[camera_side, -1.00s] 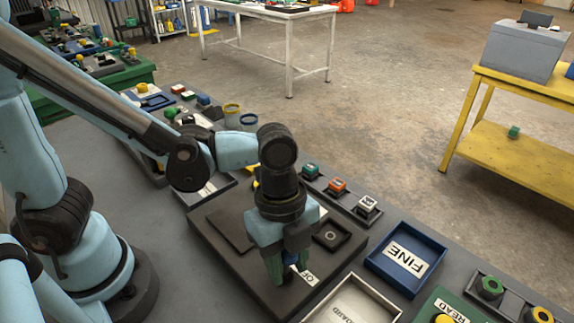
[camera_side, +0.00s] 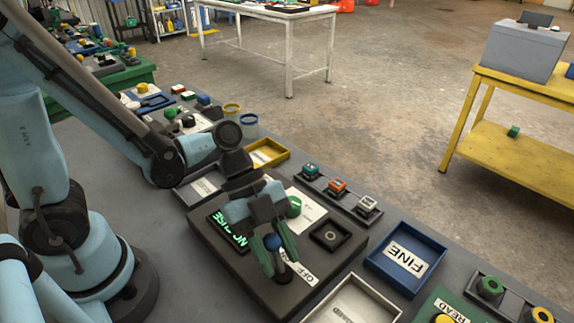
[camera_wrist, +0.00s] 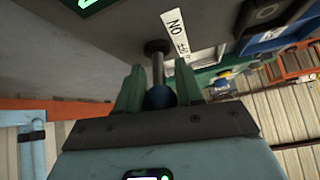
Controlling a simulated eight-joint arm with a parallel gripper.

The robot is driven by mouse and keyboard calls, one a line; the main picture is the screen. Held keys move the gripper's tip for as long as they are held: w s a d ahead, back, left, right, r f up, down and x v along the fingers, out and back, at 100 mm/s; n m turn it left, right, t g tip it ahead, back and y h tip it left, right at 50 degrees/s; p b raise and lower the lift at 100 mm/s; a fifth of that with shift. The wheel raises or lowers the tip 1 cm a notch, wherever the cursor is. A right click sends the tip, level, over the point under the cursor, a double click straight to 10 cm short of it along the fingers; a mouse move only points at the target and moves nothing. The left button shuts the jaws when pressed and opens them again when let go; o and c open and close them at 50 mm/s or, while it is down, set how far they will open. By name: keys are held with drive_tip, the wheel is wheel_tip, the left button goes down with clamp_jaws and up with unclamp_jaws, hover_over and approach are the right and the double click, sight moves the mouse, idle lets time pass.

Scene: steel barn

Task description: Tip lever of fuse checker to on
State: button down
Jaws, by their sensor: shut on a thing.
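The fuse checker (camera_side: 272,291) is a dark box on the bench. Its display (camera_side: 228,231) glows with green letters, partly covered by my gripper. Its lever has a blue ball knob (camera_side: 272,242) on a metal rod (camera_wrist: 158,62). A white label strip (camera_side: 300,272) by the lever shows OFF; the wrist view shows ON at the strip's other end (camera_wrist: 173,21). My gripper (camera_wrist: 159,78) has green fingers shut on the blue knob, one on each side. A green round part (camera_side: 293,207) and a dark square socket (camera_side: 330,236) sit on the box top.
A blue FINE tray (camera_side: 436,249) and a pale tray (camera_side: 331,312) lie close on the right and front. Several small coloured blocks in holders (camera_side: 337,187) stand behind. A yellow tray (camera_side: 281,148) is at the back.

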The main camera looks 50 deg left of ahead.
idle(0.3)
drive_tip(key=c, duration=0.8)
unclamp_jaws()
drive_tip(key=shift+a, duration=0.1)
drive_tip(key=shift+v, duration=5.95)
drive_tip(key=shift+a, duration=0.1)
drive_tip(key=w+a+n+t+y, duration=0.1)
drive_tip(key=a+n+t+y, duration=0.1)
drive_tip(key=n, duration=0.4)
drive_tip(key=w+a+n+t+y, duration=0.2)
drive_tip(key=a+n+t+y, duration=0.1)
drive_tip(key=n, duration=0.4)
drive_tip(key=w+a+n+t+y, duration=0.1)
drive_tip(key=a+n+t+y, duration=0.2)
drive_tip(key=n, duration=0.4)
drive_tip(key=shift+w+a+f, duration=0.25)
drive_tip(key=shift+w, duration=0.1)
